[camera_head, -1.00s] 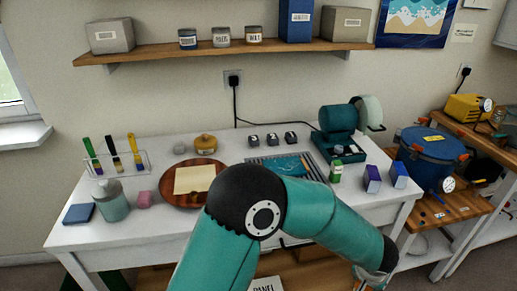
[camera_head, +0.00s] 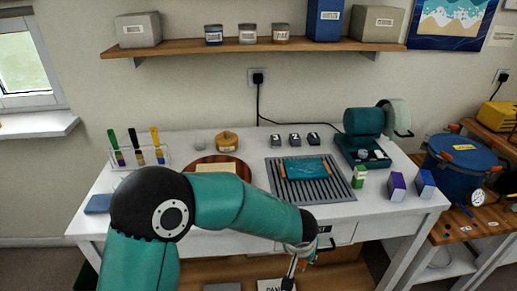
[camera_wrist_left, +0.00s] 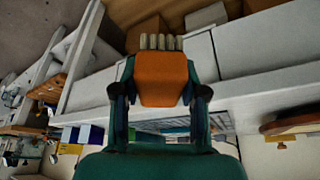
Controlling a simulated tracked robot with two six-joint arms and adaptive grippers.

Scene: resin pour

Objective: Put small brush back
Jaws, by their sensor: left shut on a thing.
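My left gripper (camera_head: 298,264) hangs low in front of the table's front edge in the head view. In the left wrist view its two fingers (camera_wrist_left: 160,76) are closed around an orange block-like piece with several pale stubs at its far end, which looks like the small brush (camera_wrist_left: 163,83). A clear rack (camera_head: 165,158) with three brushes, green, black and yellow (camera_head: 136,140), stands at the table's back left. My right gripper is in neither view.
The white table (camera_head: 225,150) holds a grey ribbed tray (camera_head: 340,187) with a teal piece, small boxes (camera_head: 397,185) and a teal machine (camera_head: 362,122). A wooden shelf (camera_head: 180,48) is above. My left arm hides the table's front left. A blue pot (camera_head: 455,165) stands right.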

